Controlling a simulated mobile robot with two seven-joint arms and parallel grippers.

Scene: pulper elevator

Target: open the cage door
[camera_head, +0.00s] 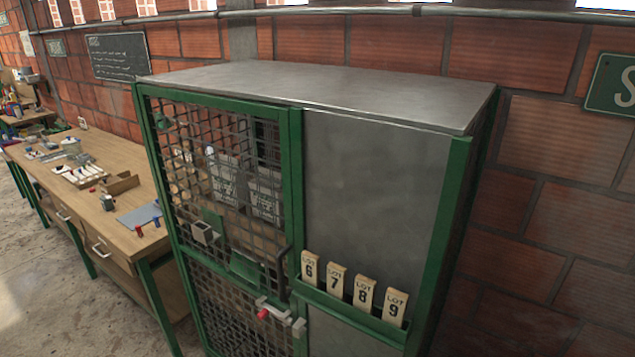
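A tall metal cage cabinet with a grey top (320,90) stands in the middle of the view. Its cage door (225,160) is on the left of the front, a green frame filled with dark wire mesh, and it looks shut in its frame. A dark curved handle (282,270) is on the door's right side. Below it is a light metal latch (272,308) with a red tip (263,314), at the edge between door and fixed panel. White crates (265,195) show through the mesh. Neither of my grippers is in view.
A wooden workbench (100,190) with small items and drawers stands left of the cabinet. Several lot tags (336,278) stand in a green rack on the grey right panel (375,190). Bare floor (50,290) is free at the lower left. A brick wall is behind.

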